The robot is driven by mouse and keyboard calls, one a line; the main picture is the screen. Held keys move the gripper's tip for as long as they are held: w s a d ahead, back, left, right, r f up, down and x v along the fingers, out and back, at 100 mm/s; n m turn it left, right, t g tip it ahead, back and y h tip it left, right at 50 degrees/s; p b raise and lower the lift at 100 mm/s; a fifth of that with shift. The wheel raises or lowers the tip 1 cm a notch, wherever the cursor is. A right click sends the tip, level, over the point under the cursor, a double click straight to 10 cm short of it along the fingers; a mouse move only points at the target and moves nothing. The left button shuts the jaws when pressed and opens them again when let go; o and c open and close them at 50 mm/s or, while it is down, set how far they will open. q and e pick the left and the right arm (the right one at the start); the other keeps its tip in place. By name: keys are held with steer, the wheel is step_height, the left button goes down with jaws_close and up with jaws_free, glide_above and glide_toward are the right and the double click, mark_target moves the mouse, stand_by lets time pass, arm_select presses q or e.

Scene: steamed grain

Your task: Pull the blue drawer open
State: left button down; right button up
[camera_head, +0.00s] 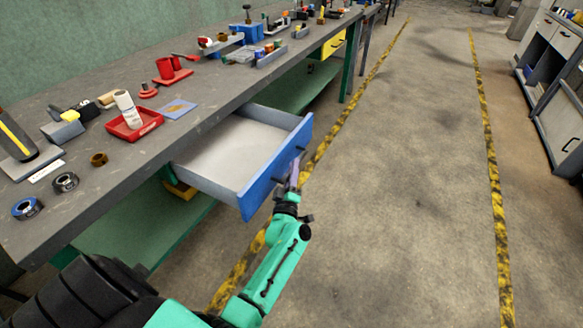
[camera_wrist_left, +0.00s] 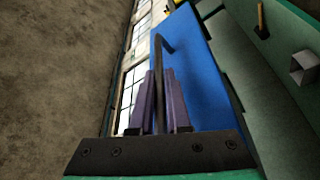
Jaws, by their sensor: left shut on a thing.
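The blue drawer (camera_head: 281,163) juts out from under the workbench, pulled open, with its pale inside (camera_head: 225,150) showing and looking empty. My left gripper (camera_head: 294,175) is at the outer side of the blue front, shut on the dark drawer handle (camera_head: 297,151). In the left wrist view the blue front (camera_wrist_left: 200,80) fills the middle, and the handle (camera_wrist_left: 160,62) runs between the two purple fingers of the left gripper (camera_wrist_left: 160,92). My right gripper is not in view.
The grey workbench (camera_head: 150,150) carries a red tray (camera_head: 134,124), tape rolls, a blue mat (camera_head: 179,109) and other tools. A yellow drawer (camera_head: 334,44) sits farther along. The concrete floor (camera_head: 410,170) to the right is clear, between yellow-black lines.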

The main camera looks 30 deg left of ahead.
arm_select(q)
steer(key=c, duration=0.9)
jaws_free()
steer(key=shift+a, duration=0.1)
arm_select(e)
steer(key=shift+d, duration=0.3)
arm_select(q)
steer(key=v, duration=1.4)
steer(key=shift+s+f, duration=0.1)
steer(key=shift+s, duration=0.15)
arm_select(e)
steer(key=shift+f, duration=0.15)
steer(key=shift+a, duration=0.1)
